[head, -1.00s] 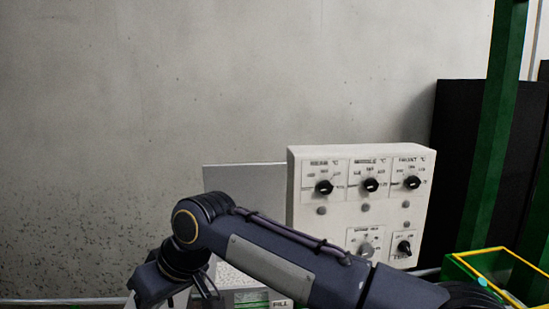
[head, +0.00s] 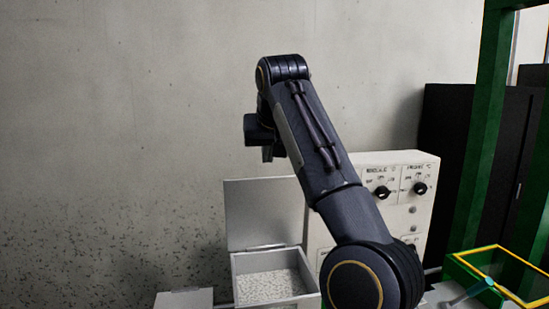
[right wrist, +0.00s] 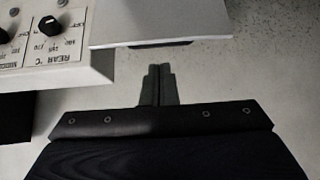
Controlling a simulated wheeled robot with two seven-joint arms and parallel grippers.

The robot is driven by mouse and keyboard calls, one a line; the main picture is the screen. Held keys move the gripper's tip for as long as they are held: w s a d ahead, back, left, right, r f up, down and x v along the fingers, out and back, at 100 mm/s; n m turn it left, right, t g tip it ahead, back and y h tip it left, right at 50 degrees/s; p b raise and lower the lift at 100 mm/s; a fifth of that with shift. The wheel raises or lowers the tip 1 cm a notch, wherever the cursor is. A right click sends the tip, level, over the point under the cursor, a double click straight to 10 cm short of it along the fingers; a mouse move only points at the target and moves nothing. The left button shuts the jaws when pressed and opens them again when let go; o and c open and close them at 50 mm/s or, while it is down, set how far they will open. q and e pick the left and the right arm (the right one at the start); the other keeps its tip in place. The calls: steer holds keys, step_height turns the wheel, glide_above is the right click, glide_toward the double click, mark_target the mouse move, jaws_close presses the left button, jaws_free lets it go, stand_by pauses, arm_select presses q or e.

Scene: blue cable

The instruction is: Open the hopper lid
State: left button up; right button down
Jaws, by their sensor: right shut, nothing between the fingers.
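The hopper (head: 235,282) is a pale grey box filled with whitish pellets in the head view. Its flat grey lid (head: 262,212) stands upright at the back of the box, so the top is open. The lid also shows at the top of the right wrist view (right wrist: 165,18), with a dark strip along its edge. My right gripper (head: 267,154) is above the lid in the head view, apart from it. In the right wrist view its fingers (right wrist: 158,72) are together and empty, close to the lid's edge in the picture. My left gripper is not in view.
A white control panel (head: 395,165) with black knobs stands right of the hopper, partly hidden by my right arm; it also shows in the right wrist view (right wrist: 85,68). A green, yellow-rimmed bin (head: 462,270) and a green post (head: 487,130) are at the right. Open space lies left.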

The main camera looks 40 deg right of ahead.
steer(key=x, duration=0.8)
steer(key=shift+f, duration=0.1)
steer(key=w, duration=0.1)
steer(key=w+d, duration=0.2)
steer(key=w, duration=0.1)
steer(key=shift+f, duration=0.15)
stand_by(0.4)
